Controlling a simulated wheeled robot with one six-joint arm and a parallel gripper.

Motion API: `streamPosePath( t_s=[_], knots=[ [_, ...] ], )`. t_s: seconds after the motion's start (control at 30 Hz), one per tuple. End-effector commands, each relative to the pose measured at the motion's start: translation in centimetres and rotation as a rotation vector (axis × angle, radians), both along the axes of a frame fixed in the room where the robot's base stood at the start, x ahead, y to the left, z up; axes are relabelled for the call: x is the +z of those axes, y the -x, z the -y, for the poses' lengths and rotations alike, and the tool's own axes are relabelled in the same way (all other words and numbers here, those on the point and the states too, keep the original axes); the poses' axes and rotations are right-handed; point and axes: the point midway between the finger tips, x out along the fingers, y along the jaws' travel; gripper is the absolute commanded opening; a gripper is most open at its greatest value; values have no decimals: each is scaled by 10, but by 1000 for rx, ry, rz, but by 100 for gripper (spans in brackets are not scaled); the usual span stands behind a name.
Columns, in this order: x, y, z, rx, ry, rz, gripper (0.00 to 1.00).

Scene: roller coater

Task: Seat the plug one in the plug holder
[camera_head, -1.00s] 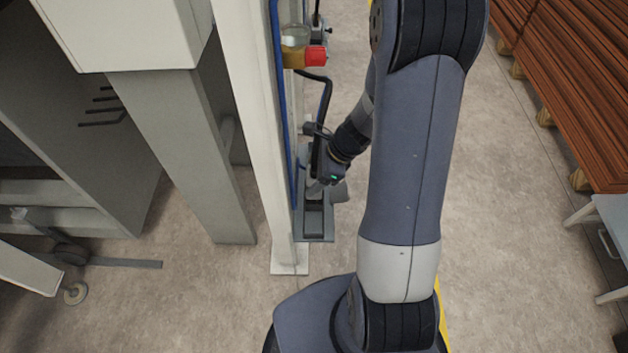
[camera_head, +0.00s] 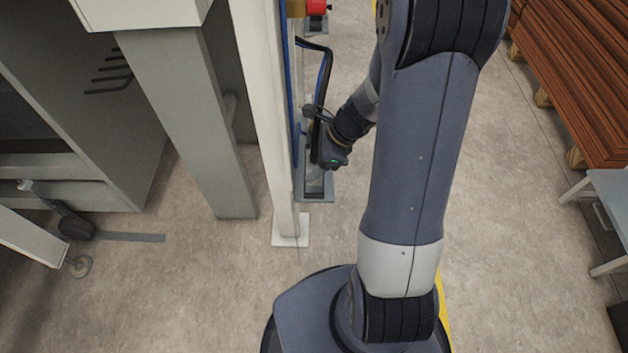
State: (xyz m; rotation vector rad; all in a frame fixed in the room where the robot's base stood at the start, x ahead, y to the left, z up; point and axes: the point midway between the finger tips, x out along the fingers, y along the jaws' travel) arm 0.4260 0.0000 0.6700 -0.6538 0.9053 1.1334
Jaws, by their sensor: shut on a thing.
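The plug holder (camera_head: 318,194) is a grey bracket on the right side of the white post, low down. My gripper (camera_head: 317,165) is at the holder, beside the post, with my arm reaching in from the right. It is shut on plug one (camera_head: 315,143), a dark upright piece with a black cable (camera_head: 326,68) looping up from it. The gripper hides most of the plug's lower end and part of the holder. I cannot tell how deep the plug sits in the holder.
The white post (camera_head: 262,110) stands close to the left of the gripper. A red knob (camera_head: 316,6) on a yellow body is above. A second grey bracket (camera_head: 316,24) shows behind it. Stacked brown boards (camera_head: 575,70) lie at the right. The floor between is clear.

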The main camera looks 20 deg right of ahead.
Motion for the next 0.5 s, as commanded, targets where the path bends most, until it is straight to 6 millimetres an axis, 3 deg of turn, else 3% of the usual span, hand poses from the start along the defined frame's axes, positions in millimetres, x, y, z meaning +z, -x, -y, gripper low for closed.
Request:
streamPosePath(
  t_s=[0.4, 0.5],
  knots=[
    [-48, 0, 0, 0, -1, -1, 32],
    [-50, 0, 0, 0, 0, 1, 32]
  ],
)
